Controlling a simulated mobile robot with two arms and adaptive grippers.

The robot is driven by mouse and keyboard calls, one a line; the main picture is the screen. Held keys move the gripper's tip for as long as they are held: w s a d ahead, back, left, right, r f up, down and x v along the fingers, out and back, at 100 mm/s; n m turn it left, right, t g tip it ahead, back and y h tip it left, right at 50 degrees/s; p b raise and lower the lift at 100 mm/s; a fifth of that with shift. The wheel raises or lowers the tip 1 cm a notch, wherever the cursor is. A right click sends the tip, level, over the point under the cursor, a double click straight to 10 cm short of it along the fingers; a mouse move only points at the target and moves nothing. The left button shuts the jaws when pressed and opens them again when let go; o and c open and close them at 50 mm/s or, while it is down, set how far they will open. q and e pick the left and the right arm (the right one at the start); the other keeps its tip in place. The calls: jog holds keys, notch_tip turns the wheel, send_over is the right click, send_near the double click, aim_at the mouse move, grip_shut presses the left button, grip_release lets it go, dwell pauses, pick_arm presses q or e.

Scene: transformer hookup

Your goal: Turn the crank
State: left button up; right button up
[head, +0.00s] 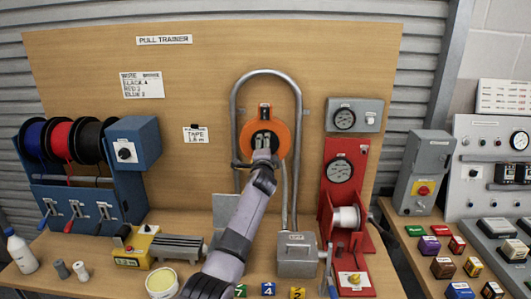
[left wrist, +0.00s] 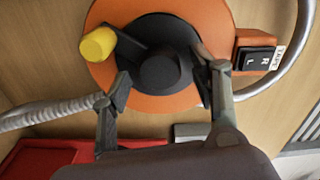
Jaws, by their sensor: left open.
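The crank (left wrist: 140,48) is a black arm with a yellow knob (left wrist: 98,44), on a dark hub (left wrist: 160,70) in front of an orange disc (left wrist: 205,22). The same orange reel (head: 281,132) is on the upright wooden board in the head view, where my gripper covers its crank. My left gripper (left wrist: 168,84) is open, with one finger on each side of the lower hub. The yellow knob is outside the fingers, up and to the left. I cannot tell whether the fingers touch the hub. My right gripper is in neither view.
A bent grey conduit (head: 235,110) arches around the reel. An L/R rocker switch (left wrist: 257,58) sits beside the disc. A red winch panel (head: 335,160) stands right, blue spool rack (head: 85,205) left. A yellow box (head: 135,247), tub (head: 162,282) and grey box (head: 297,255) crowd the bench.

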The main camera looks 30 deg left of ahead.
pick_arm(q)
jog(key=v, duration=1.2)
jog(key=shift+f, duration=0.15)
